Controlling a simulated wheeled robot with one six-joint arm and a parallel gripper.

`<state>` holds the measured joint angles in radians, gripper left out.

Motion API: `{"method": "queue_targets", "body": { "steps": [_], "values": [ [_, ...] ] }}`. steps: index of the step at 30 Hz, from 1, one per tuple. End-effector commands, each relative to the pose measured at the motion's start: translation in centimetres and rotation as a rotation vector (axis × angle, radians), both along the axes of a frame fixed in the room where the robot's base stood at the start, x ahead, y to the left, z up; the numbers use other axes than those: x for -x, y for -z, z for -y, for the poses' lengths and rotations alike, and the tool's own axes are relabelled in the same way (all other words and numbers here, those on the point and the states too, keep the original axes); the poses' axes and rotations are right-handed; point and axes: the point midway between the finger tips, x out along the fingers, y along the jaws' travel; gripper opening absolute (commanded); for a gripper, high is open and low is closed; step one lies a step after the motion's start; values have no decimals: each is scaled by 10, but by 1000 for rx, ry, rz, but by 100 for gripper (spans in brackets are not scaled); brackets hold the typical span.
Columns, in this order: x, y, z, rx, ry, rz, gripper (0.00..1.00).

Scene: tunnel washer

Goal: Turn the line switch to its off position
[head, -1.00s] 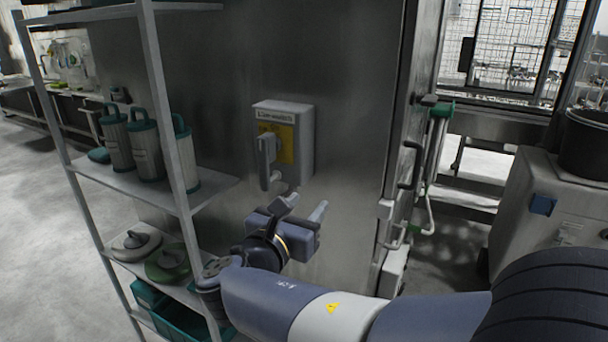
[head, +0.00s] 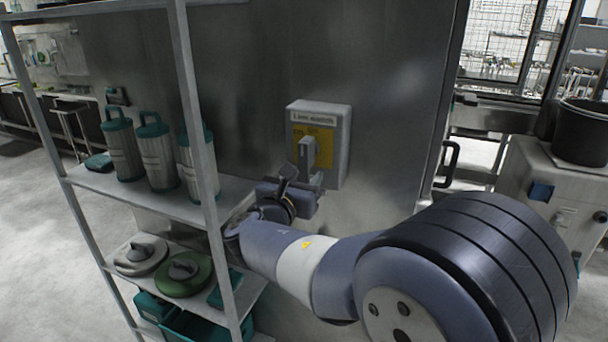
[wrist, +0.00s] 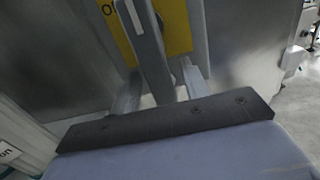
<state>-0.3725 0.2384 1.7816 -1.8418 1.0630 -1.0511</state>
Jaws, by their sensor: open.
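The line switch (head: 333,118) is a grey box with a yellow plate on the steel wall, its label reading roughly "Line switch". Its grey handle (head: 307,152) stands out from the front and points up and down. In the wrist view the handle (wrist: 146,45) runs down between the two fingers of my gripper (wrist: 160,88). The gripper is open, with a finger on each side of the handle; contact cannot be told. In the head view my gripper (head: 298,178) is at the handle's lower part and hides its lower end.
A metal shelf rack (head: 135,190) stands close on the left, with several grey canisters (head: 157,155) and round lids (head: 183,273) on it. Teal bins (head: 190,325) are at the bottom. A black bucket (head: 583,135) sits on a grey cabinet at the right.

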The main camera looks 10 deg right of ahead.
Motion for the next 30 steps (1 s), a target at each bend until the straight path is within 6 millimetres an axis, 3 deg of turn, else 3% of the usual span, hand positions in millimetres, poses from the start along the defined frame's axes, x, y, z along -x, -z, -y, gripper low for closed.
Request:
{"method": "queue_targets", "body": {
  "steps": [11, 26, 30],
  "values": [
    [-4, 0, 3, 1, 0, 1, 43],
    [-4, 0, 3, 0, 0, 0, 2],
    [-4, 0, 3, 0, 0, 0, 0]
  ]
}}
